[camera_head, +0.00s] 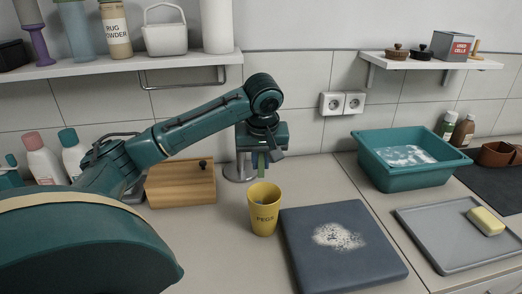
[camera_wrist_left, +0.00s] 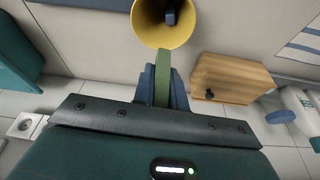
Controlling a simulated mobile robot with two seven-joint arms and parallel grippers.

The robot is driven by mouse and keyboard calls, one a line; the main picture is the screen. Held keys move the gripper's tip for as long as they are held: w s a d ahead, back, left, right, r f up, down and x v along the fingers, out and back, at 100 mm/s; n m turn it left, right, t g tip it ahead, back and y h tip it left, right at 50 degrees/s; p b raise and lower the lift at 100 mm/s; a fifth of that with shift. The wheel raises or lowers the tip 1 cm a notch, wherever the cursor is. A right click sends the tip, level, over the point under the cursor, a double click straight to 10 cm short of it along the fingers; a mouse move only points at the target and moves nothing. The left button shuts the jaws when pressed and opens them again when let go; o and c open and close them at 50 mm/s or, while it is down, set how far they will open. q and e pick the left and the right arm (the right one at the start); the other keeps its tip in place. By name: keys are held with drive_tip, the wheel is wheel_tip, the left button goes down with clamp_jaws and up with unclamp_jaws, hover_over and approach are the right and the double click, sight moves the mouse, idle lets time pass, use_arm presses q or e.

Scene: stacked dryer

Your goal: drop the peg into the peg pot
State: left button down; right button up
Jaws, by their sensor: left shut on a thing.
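The peg pot (camera_head: 264,217) is a yellow cup with dark lettering, standing upright on the counter. In the left wrist view its open mouth (camera_wrist_left: 188,34) shows at the top, with something dark inside. The peg (camera_head: 262,165) is green and slim. My left gripper (camera_head: 260,170) is shut on it and holds it pointing down, above the pot in the head view. In the left wrist view the peg (camera_wrist_left: 162,82) sits between the blue fingers, its far end overlapping the pot's near rim. I cannot tell whether it is inside the rim. My right gripper is not in view.
A dark blue folded cloth or board (camera_head: 345,262) with pale powder lies right of the pot. A wooden box (camera_head: 180,187) with a knob stands to the left. A teal basin (camera_head: 405,178) and a grey tray (camera_head: 440,245) with a yellow block are farther right.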

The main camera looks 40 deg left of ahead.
use_arm(q)
drive_tip(key=shift+f, duration=1.35)
drive_tip(key=c, duration=1.3)
unclamp_jaws()
drive_tip(key=shift+c, duration=0.2)
drive_tip(key=v, duration=1.3)
drive_tip(key=shift+r, duration=0.1)
